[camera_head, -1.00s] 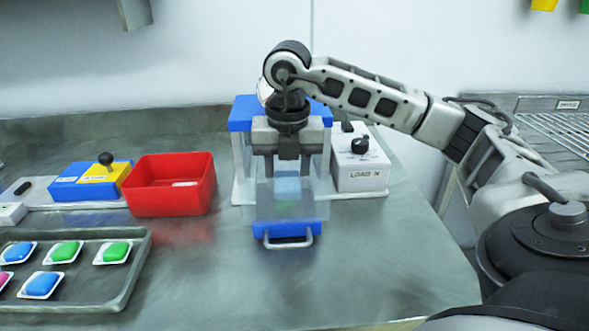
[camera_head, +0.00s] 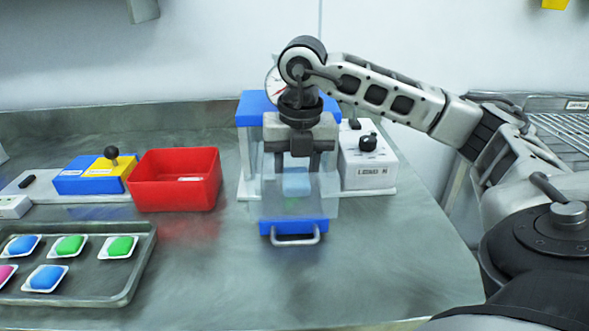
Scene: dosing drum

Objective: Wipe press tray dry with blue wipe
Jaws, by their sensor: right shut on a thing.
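The press, with a blue top (camera_head: 254,106) and a dial gauge, stands right of the middle of the bench. My right gripper (camera_head: 297,158) points down in front of the press and is shut. A light blue patch (camera_head: 296,181) shows just below its fingers, seen through the clear guard; it looks like the blue wipe. Whether it touches the tray surface I cannot tell. My left gripper is not in view.
A red bin (camera_head: 174,180) stands left of the press. A blue and yellow box (camera_head: 95,174) with a black knob is further left. A grey tray (camera_head: 128,292) holds several coloured packs at the front left. A white control box (camera_head: 367,162) stands right of the press.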

